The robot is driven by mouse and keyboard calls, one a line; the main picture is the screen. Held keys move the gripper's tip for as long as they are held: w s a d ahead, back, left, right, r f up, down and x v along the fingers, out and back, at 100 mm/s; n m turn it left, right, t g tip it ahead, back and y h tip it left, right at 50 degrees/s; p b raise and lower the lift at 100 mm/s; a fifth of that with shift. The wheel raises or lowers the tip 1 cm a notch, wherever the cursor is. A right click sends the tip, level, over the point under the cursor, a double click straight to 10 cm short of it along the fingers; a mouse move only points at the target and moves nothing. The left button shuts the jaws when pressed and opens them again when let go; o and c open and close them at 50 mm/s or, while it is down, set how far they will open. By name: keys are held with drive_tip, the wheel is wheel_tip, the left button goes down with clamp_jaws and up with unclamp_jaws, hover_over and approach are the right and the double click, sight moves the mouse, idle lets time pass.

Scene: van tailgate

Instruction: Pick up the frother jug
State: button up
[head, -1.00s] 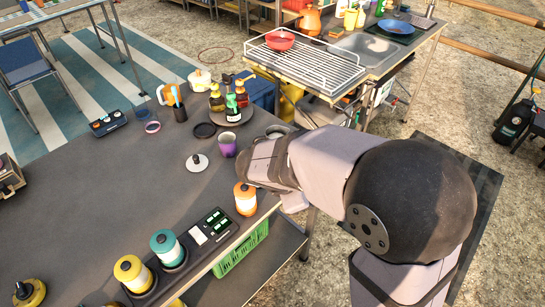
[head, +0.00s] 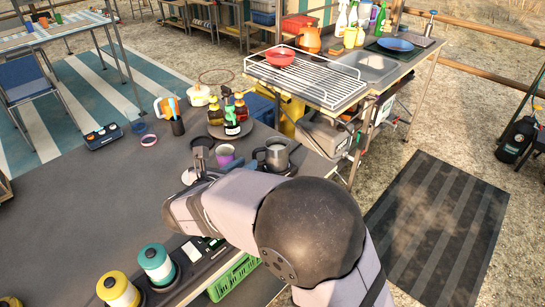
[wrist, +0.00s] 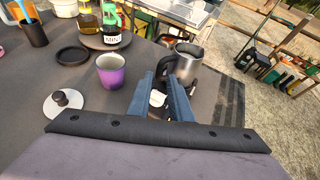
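The frother jug is a steel jug (head: 276,154) with a black handle. It stands upright on the dark table near its right edge, right of a purple cup (head: 225,155). In the wrist view the jug (wrist: 188,62) is beyond my fingertips and a little to the right, its black handle turned toward them. My gripper (wrist: 163,80) has its two blue fingers apart. The jug is not between them. A small white object, not clear to me, shows in the gap.
The purple cup (wrist: 111,72) and a white lid with a black knob (wrist: 63,103) are left of my fingers. A tray of bottles (head: 231,130) stands behind the cup. Teal (head: 155,262) and yellow (head: 118,290) canisters stand at the front. A sink counter is behind.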

sight(270, 156)
drive_tip(key=shift+p+x, duration=0.35)
drive_tip(key=shift+x, duration=2.2)
drive_tip(key=shift+a, duration=0.1)
drive_tip(key=shift+r, duration=0.1)
clamp_jaws()
